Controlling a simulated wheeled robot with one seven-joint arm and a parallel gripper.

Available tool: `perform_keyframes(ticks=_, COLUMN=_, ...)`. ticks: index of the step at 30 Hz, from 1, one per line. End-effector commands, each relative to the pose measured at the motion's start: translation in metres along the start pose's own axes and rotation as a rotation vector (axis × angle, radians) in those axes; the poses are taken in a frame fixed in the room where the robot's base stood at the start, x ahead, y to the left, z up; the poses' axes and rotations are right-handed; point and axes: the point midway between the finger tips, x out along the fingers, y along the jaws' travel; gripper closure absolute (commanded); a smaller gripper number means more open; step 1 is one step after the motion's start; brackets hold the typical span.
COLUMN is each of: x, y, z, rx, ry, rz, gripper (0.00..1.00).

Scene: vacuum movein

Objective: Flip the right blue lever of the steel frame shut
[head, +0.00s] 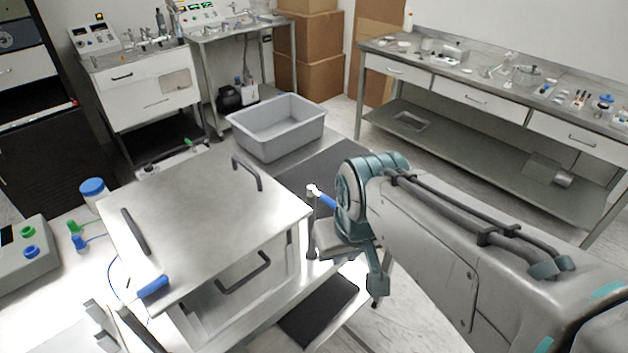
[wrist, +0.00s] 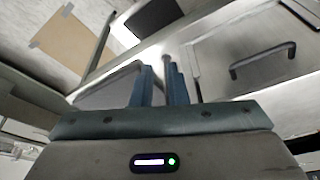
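The steel frame (head: 215,215) is a box-like steel body with a flat top and dark handles. Its right blue lever (head: 327,202) shows beside the right edge, tilted, with a pale tip, partly hidden by my wrist. The left blue lever (head: 153,287) lies at the front left corner. My gripper is beside the frame's right side, its fingertips largely hidden in the head view. In the wrist view my gripper (wrist: 160,75) has two blue-grey fingers with a narrow gap. A grey rod (wrist: 167,60) shows beyond that gap; I cannot tell whether they touch. The blue lever is not clear there.
A grey bin (head: 278,128) stands behind the frame. A dark mat (head: 318,308) lies low in front. A control box (head: 28,262) and a blue-capped jar (head: 93,195) are at left. A long bench (head: 480,95) stands at back right, with open floor before it.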

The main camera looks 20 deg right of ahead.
Motion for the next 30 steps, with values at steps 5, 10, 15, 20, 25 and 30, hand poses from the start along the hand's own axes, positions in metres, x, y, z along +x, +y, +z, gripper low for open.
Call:
perform_keyframes(ticks=5, x=-0.006, y=0.004, z=-0.016, rx=0.072, ry=-0.029, rz=-0.008, gripper=1.0)
perform_keyframes(ticks=10, x=-0.02, y=0.014, z=-0.05, rx=0.241, ry=-0.1, rz=-0.023, gripper=1.0)
perform_keyframes(ticks=15, x=-0.033, y=0.027, z=-0.089, rx=0.433, ry=-0.186, rz=-0.036, gripper=1.0)
perform_keyframes(ticks=20, x=-0.043, y=0.043, z=-0.123, rx=0.607, ry=-0.267, rz=-0.041, gripper=1.0)
perform_keyframes(ticks=25, x=-0.05, y=0.061, z=-0.155, rx=0.783, ry=-0.355, rz=-0.039, gripper=1.0)
perform_keyframes(ticks=30, x=-0.053, y=0.081, z=-0.183, rx=0.938, ry=-0.437, rz=-0.028, gripper=1.0)
